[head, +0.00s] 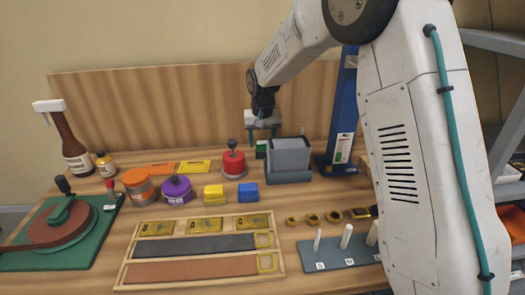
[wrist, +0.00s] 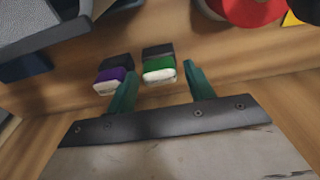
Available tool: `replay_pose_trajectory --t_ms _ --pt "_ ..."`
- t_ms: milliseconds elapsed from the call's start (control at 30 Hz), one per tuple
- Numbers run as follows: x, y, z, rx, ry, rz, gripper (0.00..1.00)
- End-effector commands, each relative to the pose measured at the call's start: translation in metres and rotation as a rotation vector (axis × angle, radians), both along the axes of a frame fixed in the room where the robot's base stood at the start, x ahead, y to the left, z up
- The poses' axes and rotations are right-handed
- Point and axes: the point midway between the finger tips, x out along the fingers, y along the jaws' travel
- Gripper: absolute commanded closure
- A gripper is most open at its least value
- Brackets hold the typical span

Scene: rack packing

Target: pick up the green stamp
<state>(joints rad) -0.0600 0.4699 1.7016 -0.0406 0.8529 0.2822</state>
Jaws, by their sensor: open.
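The green stamp (wrist: 158,66) is a small block with a dark top, a green band and a pale end. In the wrist view it lies just beyond and between the fingertips of my gripper (wrist: 160,78), which is open and empty. In the head view the green stamp (head: 261,148) shows as a small green patch beside the grey box, just below my gripper (head: 262,134). A similar purple stamp (wrist: 110,79) stands close to its left in the wrist view, near the left finger. I cannot make out the purple stamp in the head view.
A grey box (head: 289,155) stands right of the green stamp, and a red round pot (head: 233,164) stands left. A blue upright post (head: 344,120) rises at the right. A wooden backboard (head: 150,110) is behind. Yellow and blue blocks lie nearer the front.

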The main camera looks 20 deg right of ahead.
Motion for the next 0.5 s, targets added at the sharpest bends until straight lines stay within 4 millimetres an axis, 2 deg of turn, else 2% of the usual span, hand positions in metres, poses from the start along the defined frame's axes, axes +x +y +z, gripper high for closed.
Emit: replay_pose_trajectory --t_ms 100,200,433,500 --pt "0.001 -0.001 -0.021 0.000 0.004 0.000 0.47" --pt "0.003 -0.001 -0.032 0.000 0.003 0.000 0.47" --pt "0.003 0.000 -0.034 0.000 0.001 0.001 0.47" --pt "0.003 0.000 -0.034 0.000 0.001 0.001 0.67"
